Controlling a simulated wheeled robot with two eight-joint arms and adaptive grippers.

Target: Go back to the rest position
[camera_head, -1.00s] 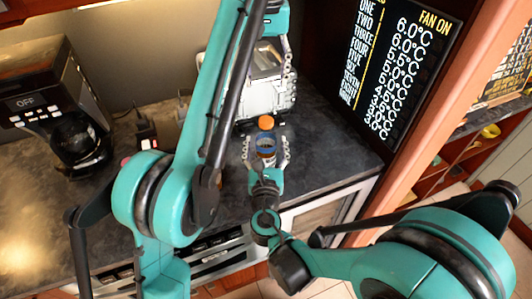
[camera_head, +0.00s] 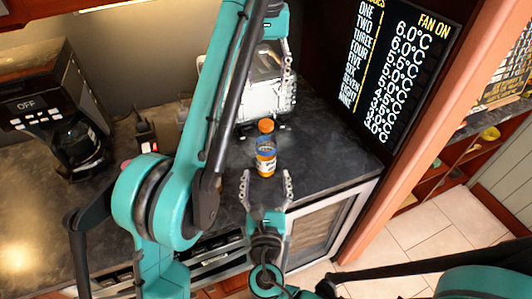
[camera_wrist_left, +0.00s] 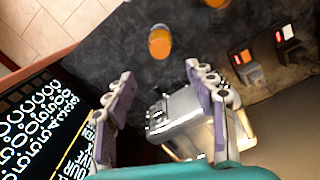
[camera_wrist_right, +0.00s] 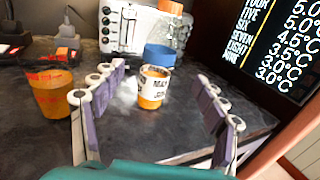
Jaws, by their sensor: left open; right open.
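A clear bottle with an orange cap, blue band and orange contents (camera_head: 265,160) stands upright on the dark counter in the head view. My right gripper (camera_head: 266,182) is open and empty in front of it; the right wrist view shows the bottle (camera_wrist_right: 151,88) beyond and between the spread fingers, apart from them. My left gripper (camera_head: 268,78) is above, over the silver-white appliance (camera_head: 255,103). The left wrist view shows its open fingers (camera_wrist_left: 160,75) with the appliance (camera_wrist_left: 185,118) below; contact cannot be told. My left arm hides part of the counter.
A black coffee maker (camera_head: 65,125) stands at the left. An orange cup-like item (camera_wrist_right: 52,98) shows left of my right gripper. A black temperature screen (camera_head: 385,75) stands upright at the right. A glass-fronted unit (camera_head: 320,230) lies under the counter edge.

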